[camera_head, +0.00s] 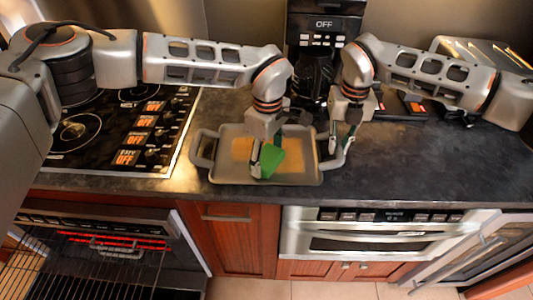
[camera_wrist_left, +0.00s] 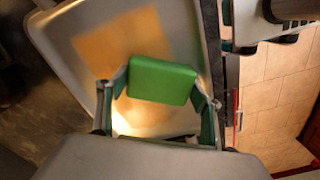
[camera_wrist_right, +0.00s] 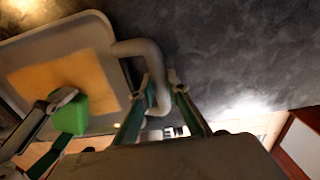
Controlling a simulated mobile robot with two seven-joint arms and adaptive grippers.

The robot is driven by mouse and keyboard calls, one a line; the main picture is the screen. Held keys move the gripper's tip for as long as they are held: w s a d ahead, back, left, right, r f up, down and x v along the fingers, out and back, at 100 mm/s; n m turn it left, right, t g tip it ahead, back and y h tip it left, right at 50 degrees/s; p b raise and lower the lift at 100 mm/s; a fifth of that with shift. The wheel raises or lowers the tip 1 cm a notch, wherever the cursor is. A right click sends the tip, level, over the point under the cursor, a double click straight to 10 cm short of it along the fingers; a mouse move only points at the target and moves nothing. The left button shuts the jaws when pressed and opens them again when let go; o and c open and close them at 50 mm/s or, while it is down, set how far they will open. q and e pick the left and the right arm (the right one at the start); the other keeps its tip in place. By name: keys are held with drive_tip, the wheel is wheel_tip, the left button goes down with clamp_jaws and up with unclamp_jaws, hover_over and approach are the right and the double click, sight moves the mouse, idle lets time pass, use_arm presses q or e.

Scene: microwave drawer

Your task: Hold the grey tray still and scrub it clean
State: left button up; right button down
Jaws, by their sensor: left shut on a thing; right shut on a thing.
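The grey tray (camera_head: 224,172) lies on the dark countertop with a handle at each end. An orange-brown stain (camera_head: 300,153) covers part of its inside floor. My left gripper (camera_head: 268,164) is shut on a green sponge (camera_wrist_left: 160,81) and is over the tray's stained area. In the head view the sponge (camera_head: 272,160) looks low over the tray floor; whether it touches cannot be told. My right gripper (camera_wrist_right: 160,95) is shut on the tray's right handle (camera_wrist_right: 148,60). In the head view my right gripper (camera_head: 341,155) stands at the tray's right end.
A stovetop (camera_head: 125,130) is left of the tray. A coffee machine (camera_head: 322,35) stands behind it. The counter's front edge runs just in front of the tray, above a microwave drawer (camera_head: 370,235).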

sight(281, 157)
use_arm(q)
drive_tip(key=shift+s+d+f, duration=0.1)
drive_tip(key=shift+d, duration=0.55)
drive_tip(key=shift+s+d+f, duration=0.1)
drive_tip(key=shift+d, duration=0.5)
drive_tip(key=shift+w+d+r, duration=0.1)
drive_tip(key=shift+d, duration=0.65)
drive_tip(key=shift+w+d+r, duration=0.1)
drive_tip(key=shift+d, duration=0.65)
drive_tip(key=shift+d+f, duration=0.1)
drive_tip(key=shift+d, duration=0.9)
drive_tip(key=shift+a, duration=1.9)
drive_tip(key=shift+a+f, duration=0.1)
drive_tip(key=shift+a, duration=0.2)
drive_tip(key=shift+d, duration=0.15)
